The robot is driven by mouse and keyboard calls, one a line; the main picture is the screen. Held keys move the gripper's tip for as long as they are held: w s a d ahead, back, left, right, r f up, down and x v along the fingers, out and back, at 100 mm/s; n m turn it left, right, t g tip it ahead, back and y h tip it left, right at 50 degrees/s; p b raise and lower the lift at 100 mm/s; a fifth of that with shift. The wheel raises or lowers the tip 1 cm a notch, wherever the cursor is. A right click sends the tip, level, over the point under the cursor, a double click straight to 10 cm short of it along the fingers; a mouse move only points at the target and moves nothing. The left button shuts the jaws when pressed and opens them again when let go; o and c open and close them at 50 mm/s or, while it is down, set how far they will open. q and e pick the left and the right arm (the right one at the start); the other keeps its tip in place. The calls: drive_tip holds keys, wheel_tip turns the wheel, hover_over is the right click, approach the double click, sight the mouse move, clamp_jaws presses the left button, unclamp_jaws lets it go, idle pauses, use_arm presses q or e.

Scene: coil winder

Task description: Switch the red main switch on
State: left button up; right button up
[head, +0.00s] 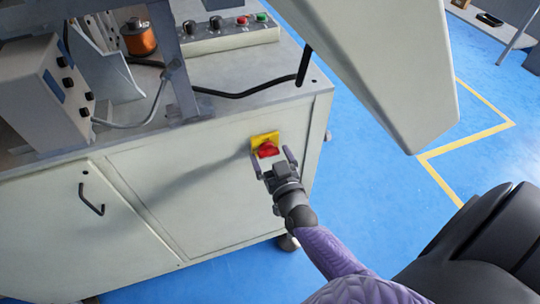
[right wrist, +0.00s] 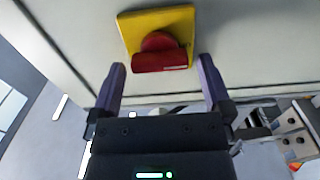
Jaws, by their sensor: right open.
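The red main switch (head: 267,149) is a red rotary knob on a yellow plate (head: 264,138), on the front of the beige machine cabinet near its right corner. In the right wrist view the red knob (right wrist: 161,54) sits on its yellow plate (right wrist: 150,22), just beyond the fingertips. My right gripper (head: 272,160) is open, with one finger on each side of the knob. In the right wrist view the open fingers (right wrist: 160,76) show a gap between them and the knob; contact cannot be made out. My left gripper is not in view.
The cabinet top holds a control box (head: 225,36) with knobs and red and green buttons, a copper wire spool (head: 139,37) and a black cable (head: 245,94). A beige panel (head: 385,65) overhangs at the right. A door handle (head: 91,200) juts out at the left.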

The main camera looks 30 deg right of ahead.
drive_tip(key=shift+w+d, duration=0.1)
drive_tip(key=shift+w, duration=0.3)
